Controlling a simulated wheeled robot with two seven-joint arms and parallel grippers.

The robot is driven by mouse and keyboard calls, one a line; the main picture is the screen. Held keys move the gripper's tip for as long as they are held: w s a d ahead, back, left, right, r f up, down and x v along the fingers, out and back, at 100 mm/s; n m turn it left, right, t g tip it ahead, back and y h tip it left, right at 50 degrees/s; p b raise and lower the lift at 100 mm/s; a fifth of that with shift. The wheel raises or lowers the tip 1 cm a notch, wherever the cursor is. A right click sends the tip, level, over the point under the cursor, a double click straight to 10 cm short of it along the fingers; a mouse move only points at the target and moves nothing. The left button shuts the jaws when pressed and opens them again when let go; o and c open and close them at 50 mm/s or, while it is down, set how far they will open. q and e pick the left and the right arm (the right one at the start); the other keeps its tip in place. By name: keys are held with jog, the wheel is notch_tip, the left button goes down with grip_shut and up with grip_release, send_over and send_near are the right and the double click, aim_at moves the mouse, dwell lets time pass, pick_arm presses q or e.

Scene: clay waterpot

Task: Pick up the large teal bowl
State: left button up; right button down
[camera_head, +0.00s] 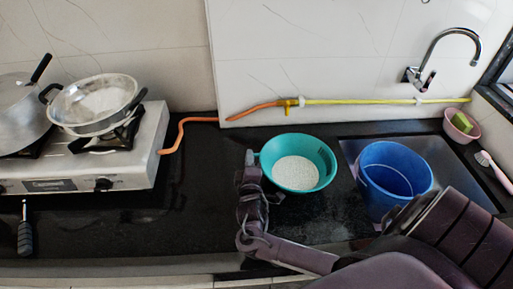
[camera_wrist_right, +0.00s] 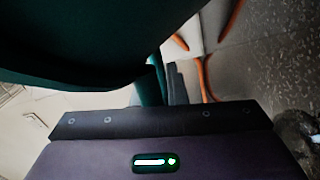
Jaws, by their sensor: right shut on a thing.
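The large teal bowl (camera_head: 325,160) stands mid-counter in the head view, with white grainy stuff in its bottom. My right gripper (camera_head: 253,158) is at the left side of the bowl and is shut on its rim. In the right wrist view the bowl (camera_wrist_right: 80,45) is a dark teal mass filling the upper left, and my right gripper (camera_wrist_right: 160,80) meets its edge. Whether the bowl's base touches the counter is hard to tell. My left gripper is not in view.
A blue bucket (camera_head: 375,200) stands close to the bowl's right, by the sink. A stove (camera_head: 130,160) with pans is at the left. A pink bowl (camera_head: 455,130) with a green sponge sits at the far right. The dark counter (camera_head: 190,215) is clear left of my right arm.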

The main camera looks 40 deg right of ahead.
notch_tip(320, 180, up, 19)
dwell(0.9)
